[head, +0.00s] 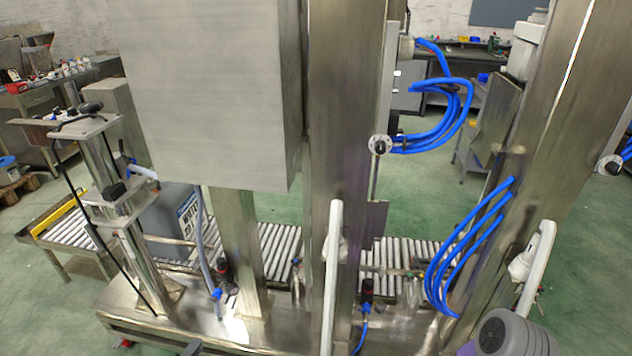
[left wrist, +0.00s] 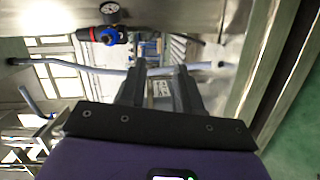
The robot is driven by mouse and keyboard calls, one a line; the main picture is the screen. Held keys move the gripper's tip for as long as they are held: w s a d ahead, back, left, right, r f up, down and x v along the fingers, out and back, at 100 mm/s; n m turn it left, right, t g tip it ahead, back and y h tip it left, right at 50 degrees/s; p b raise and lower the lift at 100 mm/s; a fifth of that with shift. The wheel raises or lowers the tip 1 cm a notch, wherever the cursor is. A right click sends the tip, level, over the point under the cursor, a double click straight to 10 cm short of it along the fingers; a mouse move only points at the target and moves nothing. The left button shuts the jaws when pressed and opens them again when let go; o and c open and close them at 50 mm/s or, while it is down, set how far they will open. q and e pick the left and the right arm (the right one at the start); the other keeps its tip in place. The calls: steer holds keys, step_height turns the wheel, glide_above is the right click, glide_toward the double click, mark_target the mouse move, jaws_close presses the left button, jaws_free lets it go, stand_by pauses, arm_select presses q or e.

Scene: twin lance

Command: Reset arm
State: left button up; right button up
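My left gripper (left wrist: 161,70) shows in the left wrist view. Its two dark fingers stand apart with nothing held between them. Beyond the fingers, a pale hose (left wrist: 85,69) runs across, and a gauge (left wrist: 110,12) with a red and blue regulator (left wrist: 100,35) sits at the upper left. My right gripper does not show in either view.
A steel machine with a large grey cabinet (head: 215,90) and thick columns fills the head view's middle. Blue hoses (head: 440,110) hang beside it. White curved handles (head: 333,265) stand close in front. A roller conveyor (head: 275,250) runs behind. Green floor (head: 420,195) lies open beyond.

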arm_select(q)
steer(key=s+d+r+m+g+y+p, duration=0.1)
steer(key=d+r+m+g+y+p, duration=0.2)
steer(key=d+g, duration=0.85)
steer(key=s+d+r+m+g+h+p, duration=0.1)
steer(key=s+d+r+m+g+p, duration=0.1)
steer(key=s+d, duration=0.9)
steer(key=s+d+r+m+g+h+p, duration=0.1)
steer(key=s+d+r+m, duration=0.4)
steer(key=s+d, duration=0.7)
step_height(320, 180, up, 2)
steer(key=shift+d+r+g+h+p, duration=0.25)
steer(key=shift+g+p, duration=0.25)
steer(key=shift+g, duration=0.25)
